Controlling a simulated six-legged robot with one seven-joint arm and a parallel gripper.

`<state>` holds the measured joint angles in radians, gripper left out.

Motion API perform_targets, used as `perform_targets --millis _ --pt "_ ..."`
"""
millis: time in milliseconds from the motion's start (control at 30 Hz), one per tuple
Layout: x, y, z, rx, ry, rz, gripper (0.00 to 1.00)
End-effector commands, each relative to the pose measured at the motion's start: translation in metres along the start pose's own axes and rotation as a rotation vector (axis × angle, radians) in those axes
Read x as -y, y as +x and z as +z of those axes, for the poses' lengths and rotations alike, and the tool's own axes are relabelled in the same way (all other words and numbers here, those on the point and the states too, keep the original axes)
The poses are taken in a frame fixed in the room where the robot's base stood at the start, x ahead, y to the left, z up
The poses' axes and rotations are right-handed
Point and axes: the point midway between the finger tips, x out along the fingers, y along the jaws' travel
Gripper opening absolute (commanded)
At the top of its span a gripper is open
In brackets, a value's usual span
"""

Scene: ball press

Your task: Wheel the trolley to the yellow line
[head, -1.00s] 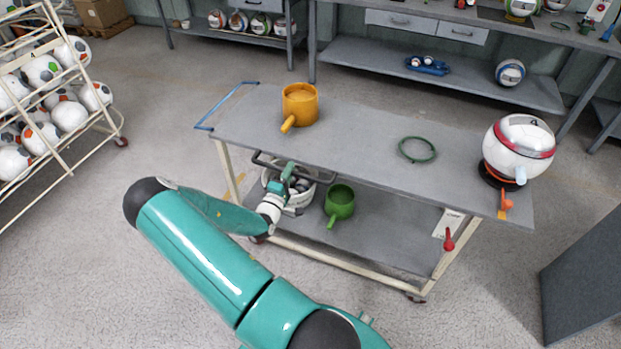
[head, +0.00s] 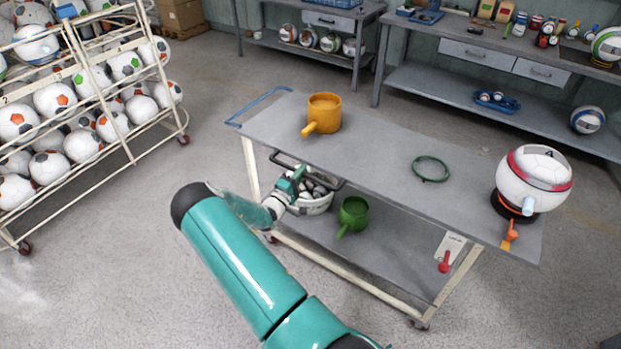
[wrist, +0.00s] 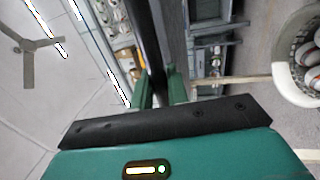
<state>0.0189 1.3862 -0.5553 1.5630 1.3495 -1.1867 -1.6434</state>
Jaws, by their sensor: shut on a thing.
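The trolley (head: 385,152) has a grey top, a grey lower shelf, a cream frame and small castors. A blue push bar (head: 262,104) is at its far left end. My gripper (head: 299,174) is shut on a dark handle (head: 336,184) on the trolley's near left side, just under the top. In the wrist view the dark bar (wrist: 147,35) runs between my green fingers (wrist: 159,84). I see no yellow line on the floor in either view.
On the trolley top are an orange pot (head: 324,112), a green ring (head: 431,168) and a white ball-shaped device (head: 533,180). A ball rack (head: 90,110) stands left; workbenches (head: 480,55) stand behind. Floor in front is clear.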

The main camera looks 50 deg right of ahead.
Motion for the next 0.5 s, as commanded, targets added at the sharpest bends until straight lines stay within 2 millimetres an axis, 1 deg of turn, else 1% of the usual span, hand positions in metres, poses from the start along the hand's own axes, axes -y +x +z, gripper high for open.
perform_targets --millis 33,233,333,500 --pt "-0.001 -0.001 -0.009 -0.004 0.004 0.001 0.0" --pt "-0.001 -0.001 -0.03 -0.002 0.004 0.001 0.0" --pt "-0.001 -0.001 -0.037 -0.001 0.002 0.002 0.0" --pt "-0.001 0.0 -0.042 0.0 0.001 0.002 0.0"
